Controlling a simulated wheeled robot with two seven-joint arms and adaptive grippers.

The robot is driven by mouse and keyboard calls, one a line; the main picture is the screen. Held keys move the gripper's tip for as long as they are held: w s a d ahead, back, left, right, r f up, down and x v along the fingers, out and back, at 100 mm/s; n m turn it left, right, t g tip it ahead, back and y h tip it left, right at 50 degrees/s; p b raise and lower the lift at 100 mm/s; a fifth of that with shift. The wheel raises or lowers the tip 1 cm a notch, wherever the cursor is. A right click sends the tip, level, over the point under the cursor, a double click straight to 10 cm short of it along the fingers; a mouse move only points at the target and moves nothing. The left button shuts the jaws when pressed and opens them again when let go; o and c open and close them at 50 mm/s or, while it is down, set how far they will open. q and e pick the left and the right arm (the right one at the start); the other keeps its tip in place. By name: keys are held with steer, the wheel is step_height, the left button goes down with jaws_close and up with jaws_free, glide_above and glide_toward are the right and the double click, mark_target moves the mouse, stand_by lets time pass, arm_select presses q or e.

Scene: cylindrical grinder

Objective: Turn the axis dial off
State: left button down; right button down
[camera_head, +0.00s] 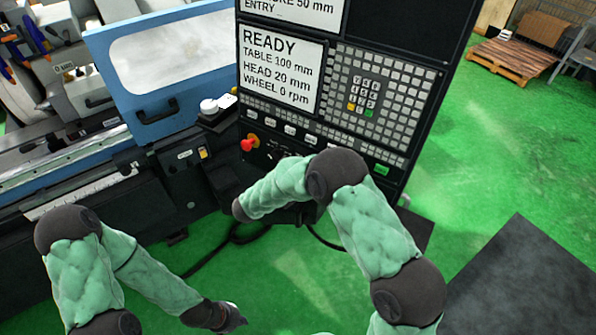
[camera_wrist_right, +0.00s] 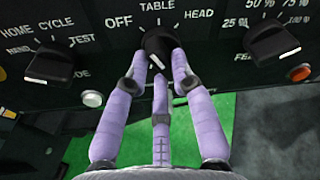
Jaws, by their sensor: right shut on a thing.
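The axis dial (camera_wrist_right: 160,43) is a black knob at the top middle of the right wrist view, below the labels OFF, TABLE and HEAD. My right gripper (camera_wrist_right: 160,75) has its purple fingers closed around the knob, one on each side and a third below. Which label the knob points to is unclear. In the head view my right arm covers the dial and most of the right gripper. My left gripper (camera_head: 230,318) hangs low over the green floor, away from the panel, small and dark; its fingers cannot be made out.
The control panel has a screen (camera_head: 280,70) reading READY and a keypad (camera_head: 365,95). A red emergency button (camera_head: 248,143) sits left of my right arm. The mode dial (camera_wrist_right: 50,65) and feed dial (camera_wrist_right: 272,45) flank the axis dial. A white button (camera_wrist_right: 92,98) is nearby.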

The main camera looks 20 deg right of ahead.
steer(key=shift+n+p, duration=0.45)
steer(key=shift+n, duration=0.55)
steer(key=c, duration=1)
jaws_free()
steer(key=shift+c, duration=0.2)
steer(key=shift+f, duration=0.1)
steer(key=v, duration=1.2)
steer(key=shift+w+a+f, duration=0.1)
steer(key=shift+a, duration=0.05)
